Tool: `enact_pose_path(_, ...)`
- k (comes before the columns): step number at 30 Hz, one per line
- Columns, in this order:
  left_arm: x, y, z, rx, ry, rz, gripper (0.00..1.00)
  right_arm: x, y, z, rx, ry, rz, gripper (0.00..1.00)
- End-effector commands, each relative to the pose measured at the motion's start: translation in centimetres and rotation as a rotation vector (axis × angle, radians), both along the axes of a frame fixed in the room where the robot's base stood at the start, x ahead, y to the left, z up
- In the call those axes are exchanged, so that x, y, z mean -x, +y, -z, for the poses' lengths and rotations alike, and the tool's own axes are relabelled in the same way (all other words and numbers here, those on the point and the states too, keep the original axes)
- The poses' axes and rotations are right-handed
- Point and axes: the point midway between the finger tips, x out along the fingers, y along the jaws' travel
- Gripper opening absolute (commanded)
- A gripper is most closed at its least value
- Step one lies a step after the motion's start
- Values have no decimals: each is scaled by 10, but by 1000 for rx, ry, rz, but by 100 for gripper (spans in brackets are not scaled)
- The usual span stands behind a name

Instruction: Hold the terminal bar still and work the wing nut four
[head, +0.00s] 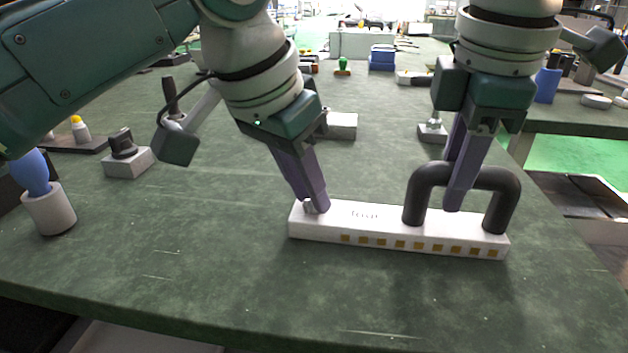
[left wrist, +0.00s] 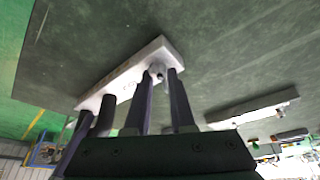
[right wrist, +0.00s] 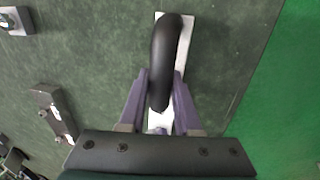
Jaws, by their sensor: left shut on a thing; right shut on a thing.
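The white terminal bar (head: 365,215) lies flat on the green table, with gold squares along its front side and a black arched handle (head: 435,172) on its right half. My right gripper (head: 457,203) is shut on the handle, its fingers on either side of the arch; this also shows in the right wrist view (right wrist: 164,52). My left gripper (head: 314,205) is shut on the small grey wing nut (head: 308,207) at the bar's left end. The wing nut also shows between the fingers in the left wrist view (left wrist: 157,71). The fingers hide part of it.
A grey cup with a blue-handled tool (head: 50,210) stands at the left. A grey block with a dark knob (head: 127,160) and another grey block (head: 342,126) lie behind. The table around the bar is clear; its front edge is near.

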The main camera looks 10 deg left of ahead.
Motion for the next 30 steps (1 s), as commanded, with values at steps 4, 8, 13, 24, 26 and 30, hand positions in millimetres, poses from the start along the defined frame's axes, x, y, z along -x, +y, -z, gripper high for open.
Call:
enact_pose_path(4, -1, 2, 0, -1, 1, 136, 0, 0, 0, 0, -1, 0, -1, 0)
enact_pose_path(8, -2, 3, 0, 0, 1, 259, 0, 0, 0, 0, -1, 0, -1, 0)
enact_pose_path(13, -3, 3, 0, 0, 2, 420, 0, 0, 0, 0, -1, 0, -1, 0)
enact_pose_path(24, -7, 4, 0, -1, 2, 746, 0, 0, 0, 0, -1, 0, -1, 0)
enact_pose_path(26, -7, 4, 0, -1, 2, 787, 0, 0, 0, 0, -1, 0, -1, 0)
enact_pose_path(30, -9, 5, 0, -2, 1, 864, 0, 0, 0, 0, -1, 1, -2, 0)
